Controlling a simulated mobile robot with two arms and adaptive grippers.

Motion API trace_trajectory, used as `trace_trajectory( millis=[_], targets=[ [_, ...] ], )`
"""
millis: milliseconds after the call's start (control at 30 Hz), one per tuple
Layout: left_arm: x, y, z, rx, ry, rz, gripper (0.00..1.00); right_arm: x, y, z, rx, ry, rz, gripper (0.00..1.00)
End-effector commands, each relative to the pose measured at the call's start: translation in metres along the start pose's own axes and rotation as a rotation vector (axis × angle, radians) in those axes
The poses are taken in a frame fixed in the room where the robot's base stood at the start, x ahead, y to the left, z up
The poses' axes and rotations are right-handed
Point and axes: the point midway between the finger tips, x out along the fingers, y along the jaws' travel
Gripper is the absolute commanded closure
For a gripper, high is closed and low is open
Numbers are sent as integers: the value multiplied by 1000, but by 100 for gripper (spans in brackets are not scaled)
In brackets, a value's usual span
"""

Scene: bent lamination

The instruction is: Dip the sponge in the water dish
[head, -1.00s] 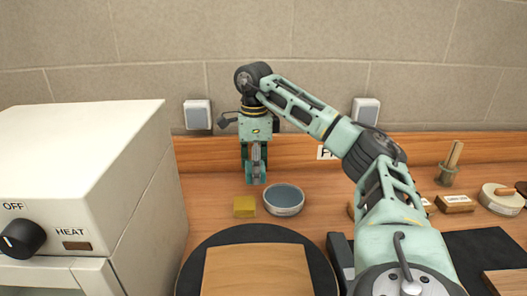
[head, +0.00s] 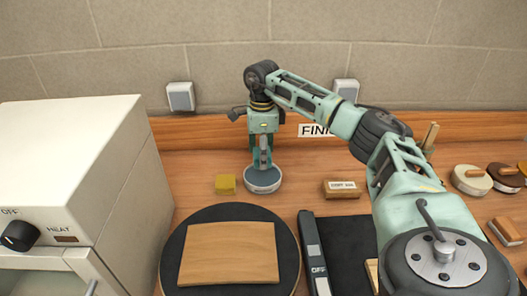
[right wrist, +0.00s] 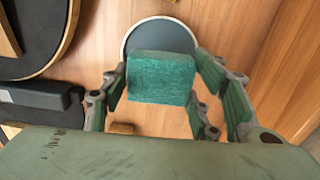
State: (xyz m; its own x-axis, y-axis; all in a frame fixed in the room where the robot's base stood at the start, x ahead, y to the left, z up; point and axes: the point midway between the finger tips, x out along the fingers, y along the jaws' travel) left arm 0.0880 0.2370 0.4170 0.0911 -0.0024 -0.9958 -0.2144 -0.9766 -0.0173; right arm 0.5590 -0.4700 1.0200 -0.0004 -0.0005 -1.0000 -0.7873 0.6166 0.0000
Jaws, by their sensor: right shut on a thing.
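The water dish (head: 262,181) is a round grey dish with a pale rim on the wooden bench; it also shows in the right wrist view (right wrist: 160,31). My right gripper (head: 263,164) points down over the dish. In the right wrist view its fingers are shut on the sponge (right wrist: 162,79), a teal-green block that covers part of the dish. I cannot tell whether the sponge touches the water. My left gripper is not in view.
A yellow block (head: 225,184) sits just left of the dish. A round black plate with a wooden sheet (head: 228,253) lies in front. A white heater box (head: 70,180) stands at left. A labelled block (head: 341,189) and several tools lie to the right.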

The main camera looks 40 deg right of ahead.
Motion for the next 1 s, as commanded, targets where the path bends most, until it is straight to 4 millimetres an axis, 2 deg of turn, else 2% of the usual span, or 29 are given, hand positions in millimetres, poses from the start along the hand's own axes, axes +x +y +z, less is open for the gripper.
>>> trace_trajectory(
  millis=[33,367,633,1000],
  targets=[
    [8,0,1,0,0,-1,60,10,0,0,0,1,0,65],
    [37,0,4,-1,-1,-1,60,43,0,-1,1,1,1,65],
    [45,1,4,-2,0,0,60,63,0,0,1,1,0,65],
    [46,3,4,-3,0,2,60,71,3,-1,-1,6,10,65]
  ],
)
